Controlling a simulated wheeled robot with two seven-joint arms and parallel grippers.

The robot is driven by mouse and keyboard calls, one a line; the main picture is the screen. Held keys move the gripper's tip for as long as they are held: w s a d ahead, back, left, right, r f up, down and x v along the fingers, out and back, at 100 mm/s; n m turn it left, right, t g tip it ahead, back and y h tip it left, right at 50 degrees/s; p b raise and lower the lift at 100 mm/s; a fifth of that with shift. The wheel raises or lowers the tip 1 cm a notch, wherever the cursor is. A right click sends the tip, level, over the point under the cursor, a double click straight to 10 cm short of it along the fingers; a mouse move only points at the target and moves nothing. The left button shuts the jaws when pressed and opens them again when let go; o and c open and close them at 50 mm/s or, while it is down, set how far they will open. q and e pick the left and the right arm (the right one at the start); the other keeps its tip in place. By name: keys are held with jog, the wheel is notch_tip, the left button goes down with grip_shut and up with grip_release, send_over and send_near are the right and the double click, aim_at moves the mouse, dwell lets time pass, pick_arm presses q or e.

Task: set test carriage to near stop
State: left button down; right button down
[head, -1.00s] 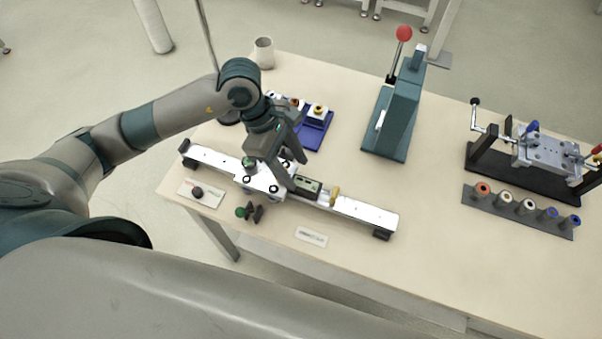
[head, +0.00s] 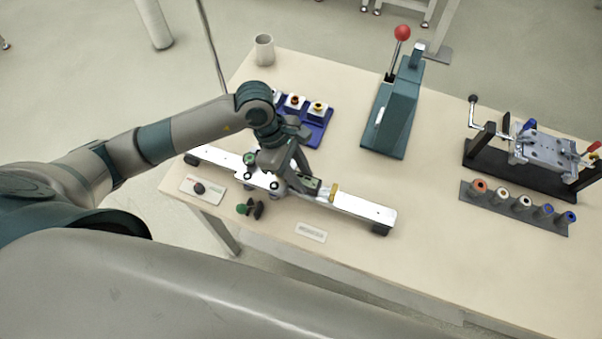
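A white rail (head: 355,206) lies along the table's near side, running from upper left to lower right. The test carriage (head: 262,179), a white plate with black rings and a green knob, sits on its left half. My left gripper (head: 285,176) reaches down over the carriage's right part and hides some of it. I cannot tell whether its fingers touch or hold anything. To the right of the fingers are a dark green block (head: 313,187) and a yellow marker (head: 333,191) on the rail. My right gripper is not in view.
A blue tray (head: 318,134) with small pieces stands just behind the rail. A green lever press (head: 393,110), a grey cup (head: 264,50) and a clamp fixture (head: 545,150) stand farther off. A black knob (head: 199,188) and a green-knobbed part (head: 243,209) lie in front.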

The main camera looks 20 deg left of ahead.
pick_arm(q)
jog(key=d+b, duration=0.2)
jog(key=d, duration=0.3)
jog(key=d+b, duration=0.2)
jog(key=d, duration=0.4)
jog(key=d+b, duration=0.2)
jog(key=d, duration=0.3)
jog(key=shift+s+d+f+b, duration=0.1)
jog(key=shift+s+d+b, duration=0.05)
jog(key=shift+s+b, duration=0.15)
jog(key=shift+d, duration=0.55)
jog(key=c, duration=1.4)
grip_release()
jog(key=shift+o, duration=0.2)
jog(key=shift+d, duration=0.15)
